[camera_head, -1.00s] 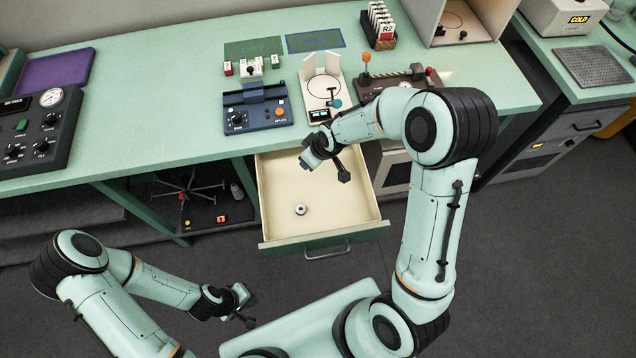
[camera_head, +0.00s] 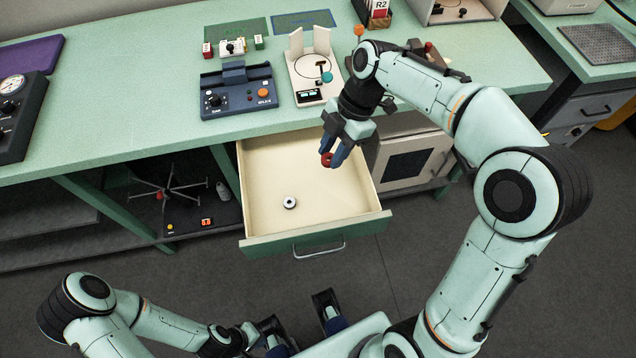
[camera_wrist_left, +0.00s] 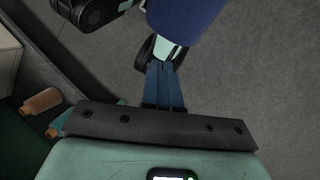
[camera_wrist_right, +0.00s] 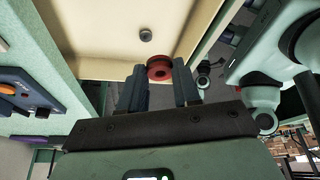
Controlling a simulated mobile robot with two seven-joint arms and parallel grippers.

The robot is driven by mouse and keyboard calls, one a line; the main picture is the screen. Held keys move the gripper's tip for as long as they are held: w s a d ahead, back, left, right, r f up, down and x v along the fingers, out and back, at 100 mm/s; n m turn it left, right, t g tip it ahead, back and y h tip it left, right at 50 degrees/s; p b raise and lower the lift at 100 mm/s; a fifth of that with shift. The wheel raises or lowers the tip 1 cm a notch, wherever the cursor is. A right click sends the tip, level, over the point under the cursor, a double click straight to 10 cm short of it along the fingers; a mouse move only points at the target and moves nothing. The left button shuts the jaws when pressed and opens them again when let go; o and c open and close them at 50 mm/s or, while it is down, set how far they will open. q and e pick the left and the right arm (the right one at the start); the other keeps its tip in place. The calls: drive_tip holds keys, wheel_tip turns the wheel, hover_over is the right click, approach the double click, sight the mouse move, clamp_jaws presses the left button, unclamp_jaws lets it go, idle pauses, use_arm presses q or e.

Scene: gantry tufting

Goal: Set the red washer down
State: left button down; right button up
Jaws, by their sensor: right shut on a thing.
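My right gripper (camera_head: 328,160) is shut on the red washer (camera_head: 327,159) and holds it above the right side of the open drawer (camera_head: 262,165). In the right wrist view the red washer (camera_wrist_right: 159,68) sits between the blue fingertips, with a dark centre. A small silver ring-shaped part (camera_head: 289,202) lies on the drawer floor; it also shows in the right wrist view (camera_wrist_right: 145,34). My left gripper (camera_wrist_left: 166,82) has its blue fingers together and nothing visible between them. It is low in front of the bench, away from the drawer.
The green bench (camera_head: 120,115) carries a blue splice device (camera_head: 238,97) and a white-panelled fixture (camera_head: 312,75) behind the drawer. A grey oven-like box (camera_head: 408,160) stands right of the drawer. A shelf below the bench holds a spoked stand (camera_head: 163,190). Most of the drawer floor is clear.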

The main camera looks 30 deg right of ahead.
sight(325, 198)
wheel_tip(325, 198, down, 18)
drive_tip(key=shift+r+b, duration=0.2)
drive_tip(key=shift+b, duration=0.8)
drive_tip(key=shift+f, duration=0.2)
drive_tip(key=o, duration=1)
drive_tip(key=shift+o, duration=0.2)
drive_tip(key=shift+r, duration=0.15)
drive_tip(key=shift+d+r, duration=0.1)
drive_tip(key=shift+r, duration=0.15)
drive_tip(key=p+v, duration=0.1)
drive_tip(key=v, duration=1)
drive_tip(key=shift+r, duration=0.3)
